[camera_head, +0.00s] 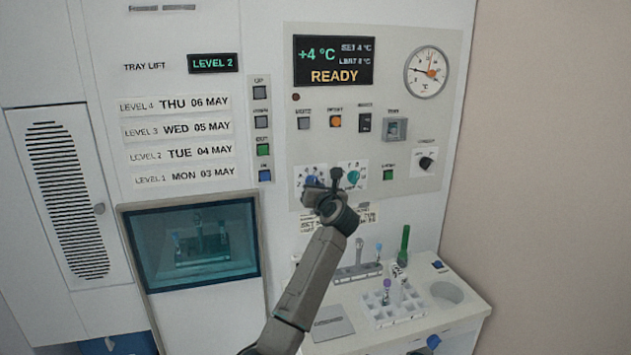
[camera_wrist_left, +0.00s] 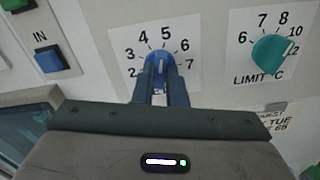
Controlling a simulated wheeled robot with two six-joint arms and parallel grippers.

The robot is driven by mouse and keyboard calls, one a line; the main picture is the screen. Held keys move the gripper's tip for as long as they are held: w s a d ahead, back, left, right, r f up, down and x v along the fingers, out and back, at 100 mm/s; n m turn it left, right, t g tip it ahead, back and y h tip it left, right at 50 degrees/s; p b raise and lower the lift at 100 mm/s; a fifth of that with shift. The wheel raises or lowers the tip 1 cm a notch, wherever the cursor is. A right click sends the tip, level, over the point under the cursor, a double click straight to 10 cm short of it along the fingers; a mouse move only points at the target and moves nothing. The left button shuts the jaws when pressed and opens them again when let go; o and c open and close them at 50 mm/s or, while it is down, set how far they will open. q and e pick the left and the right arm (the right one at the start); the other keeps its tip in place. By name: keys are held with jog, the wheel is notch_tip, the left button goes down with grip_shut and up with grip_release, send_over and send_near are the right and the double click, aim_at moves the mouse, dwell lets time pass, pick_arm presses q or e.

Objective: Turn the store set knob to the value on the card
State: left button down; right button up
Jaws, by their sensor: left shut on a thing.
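The blue store set knob (camera_wrist_left: 158,56) sits on a white dial plate marked 2 to 7. A pale mark on it points up, near 5, though its exact reading is unclear. My left gripper (camera_wrist_left: 162,78) is shut on this knob from below, one dark finger on each side. In the head view, a little of the blue knob (camera_head: 311,181) shows beside my left gripper (camera_head: 323,188). The request card (camera_head: 368,215) is partly behind my arm in the head view. In the left wrist view, the card (camera_wrist_left: 277,113) is cut off, and its set value is not readable.
A teal limit knob (camera_wrist_left: 270,53) is close on the right. Square buttons, including the blue IN button (camera_wrist_left: 49,60), are on the left. Below are a tray window (camera_head: 190,245) and a bench with a tube rack (camera_head: 392,305). The display (camera_head: 334,62) reads READY.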

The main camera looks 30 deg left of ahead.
pick_arm(q)
jog(key=shift+m+p, duration=0.3)
jog(key=shift+m, duration=0.2)
jog(key=c, duration=1.5)
grip_release()
jog(key=shift+o, duration=0.2)
jog(key=b+v, duration=0.4)
jog(key=v, duration=0.6)
jog(key=shift+s+d, duration=0.2)
jog(key=shift+d, duration=0.1)
